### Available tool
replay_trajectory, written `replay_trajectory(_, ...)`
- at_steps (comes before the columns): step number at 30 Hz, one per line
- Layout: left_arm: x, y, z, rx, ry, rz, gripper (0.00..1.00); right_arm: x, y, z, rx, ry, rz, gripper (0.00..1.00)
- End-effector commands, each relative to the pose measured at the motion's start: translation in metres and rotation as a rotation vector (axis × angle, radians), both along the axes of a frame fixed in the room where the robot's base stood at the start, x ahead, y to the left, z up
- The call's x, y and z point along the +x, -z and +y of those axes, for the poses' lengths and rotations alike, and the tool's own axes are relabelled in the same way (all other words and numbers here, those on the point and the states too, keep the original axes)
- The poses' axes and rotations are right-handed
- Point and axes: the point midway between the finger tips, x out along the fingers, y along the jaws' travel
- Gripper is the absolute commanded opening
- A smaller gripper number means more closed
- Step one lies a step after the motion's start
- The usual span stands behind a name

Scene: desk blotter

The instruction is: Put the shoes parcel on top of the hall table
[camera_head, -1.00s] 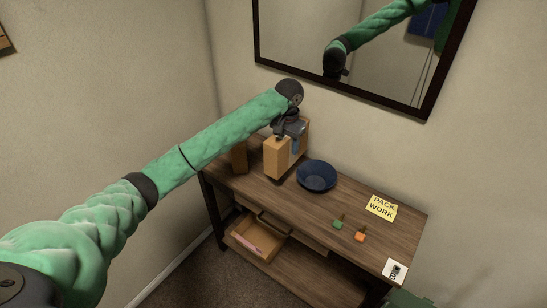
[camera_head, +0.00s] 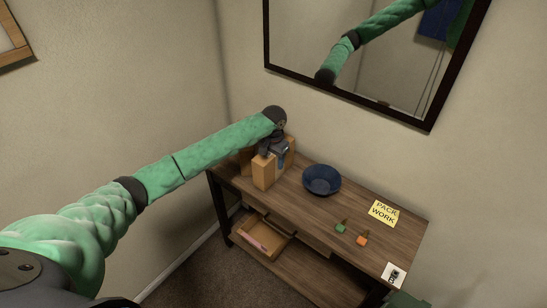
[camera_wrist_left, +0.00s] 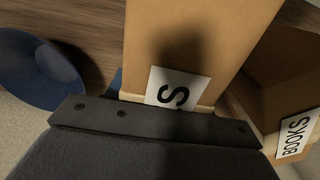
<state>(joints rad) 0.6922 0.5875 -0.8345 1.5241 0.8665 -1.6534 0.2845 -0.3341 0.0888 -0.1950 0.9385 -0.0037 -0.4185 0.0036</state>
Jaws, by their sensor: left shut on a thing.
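The shoes parcel (camera_head: 262,173) is an upright tan box at the back left of the hall table (camera_head: 300,207). My left gripper (camera_head: 278,151) is shut on its upper part. In the left wrist view the parcel (camera_wrist_left: 195,35) lies against the gripper, and its white label (camera_wrist_left: 177,90) shows only an S; the rest is hidden. In the head view I cannot tell whether its base touches the tabletop or hangs just above it. My right gripper is not in view.
A box labelled BOOKS (camera_wrist_left: 297,135) stands beside the parcel. A blue bowl (camera_head: 321,180) is to the parcel's right. Green (camera_head: 340,228) and orange (camera_head: 362,240) tagged items and a yellow PACK WORK note (camera_head: 383,212) lie further right. A drawer (camera_head: 263,240) stands open below.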

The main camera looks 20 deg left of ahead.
Motion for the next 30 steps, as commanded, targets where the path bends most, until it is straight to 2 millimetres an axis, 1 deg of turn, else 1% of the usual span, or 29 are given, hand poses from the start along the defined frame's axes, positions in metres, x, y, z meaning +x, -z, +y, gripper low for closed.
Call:
replay_trajectory(3, 0.0, 0.003, 0.0, 0.0, 0.0, -0.001, 0.14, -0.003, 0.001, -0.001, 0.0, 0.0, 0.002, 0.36)
replay_trajectory(12, 0.0, 0.004, 0.0, 0.0, 0.0, -0.001, 0.14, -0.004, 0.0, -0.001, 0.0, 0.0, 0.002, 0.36)
replay_trajectory(13, 0.0, 0.005, 0.0, 0.001, 0.0, 0.0, 0.55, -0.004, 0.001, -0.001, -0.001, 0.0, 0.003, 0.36)
replay_trajectory(16, 0.0, 0.005, 0.0, 0.001, 0.0, 0.0, 0.74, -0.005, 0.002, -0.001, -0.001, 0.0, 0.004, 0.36)
replay_trajectory(26, 0.0, 0.004, 0.001, 0.001, -0.001, -0.001, 0.74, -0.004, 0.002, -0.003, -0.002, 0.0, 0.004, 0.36)
replay_trajectory(30, 0.001, -0.006, 0.0, 0.0, 0.0, -0.002, 0.74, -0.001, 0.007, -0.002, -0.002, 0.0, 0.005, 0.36)
